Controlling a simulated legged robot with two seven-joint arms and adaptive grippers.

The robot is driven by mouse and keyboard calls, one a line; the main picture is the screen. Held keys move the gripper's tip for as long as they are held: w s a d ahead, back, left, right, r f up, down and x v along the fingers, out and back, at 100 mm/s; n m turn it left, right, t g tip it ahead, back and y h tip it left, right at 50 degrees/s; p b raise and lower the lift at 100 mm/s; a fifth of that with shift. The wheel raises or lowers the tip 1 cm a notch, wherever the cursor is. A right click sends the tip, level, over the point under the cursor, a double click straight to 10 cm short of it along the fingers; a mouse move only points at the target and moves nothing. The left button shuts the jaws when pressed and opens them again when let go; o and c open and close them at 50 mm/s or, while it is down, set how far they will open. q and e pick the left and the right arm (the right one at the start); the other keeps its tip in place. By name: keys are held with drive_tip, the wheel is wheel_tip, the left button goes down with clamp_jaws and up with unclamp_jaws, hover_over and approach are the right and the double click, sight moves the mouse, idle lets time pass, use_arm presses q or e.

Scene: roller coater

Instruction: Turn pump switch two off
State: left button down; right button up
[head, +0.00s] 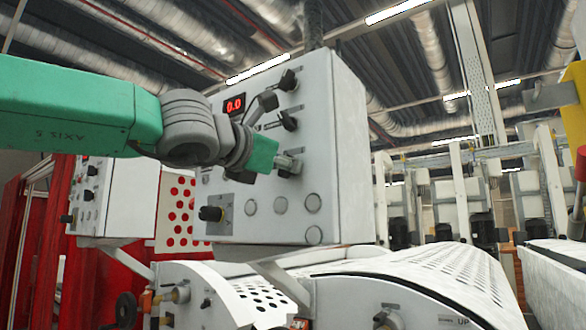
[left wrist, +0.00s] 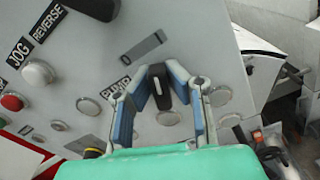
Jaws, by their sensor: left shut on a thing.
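The control panel (head: 345,150) is a light grey box with a red "0.0" display and several black rotary switches. My left gripper (head: 288,163) reaches in from the left to the lowest switch of the column on the panel's front. In the left wrist view its blue-padded fingers (left wrist: 162,82) are closed around a black switch knob (left wrist: 159,92), one on each side. The knob's pointer looks nearly upright in that view. My right gripper is not in view.
Two more black switches (head: 288,80) (head: 288,121) sit above the held one. Round buttons (head: 312,203) and a black knob (head: 211,213) are below. Perforated white machine covers (head: 430,270) lie under the panel. "JOG" and "REVERSE" labels (left wrist: 48,20) show in the wrist view.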

use_arm(q)
drive_tip(key=n, duration=0.2)
drive_tip(key=f+n+b, duration=0.1)
drive_tip(key=n, duration=0.1)
drive_tip(key=shift+w, duration=0.15)
drive_tip(key=n+b, duration=0.2)
drive_tip(key=n, duration=0.4)
idle(0.4)
drive_tip(key=shift+r, duration=0.1)
drive_tip(key=c, duration=1.5)
unclamp_jaws()
drive_tip(key=shift+a, duration=0.1)
drive_tip(key=shift+c, duration=0.2)
drive_tip(key=shift+s+a+r, duration=0.25)
drive_tip(key=shift+a, duration=0.2)
drive_tip(key=v, duration=1.1)
drive_tip(key=shift+s, duration=0.35)
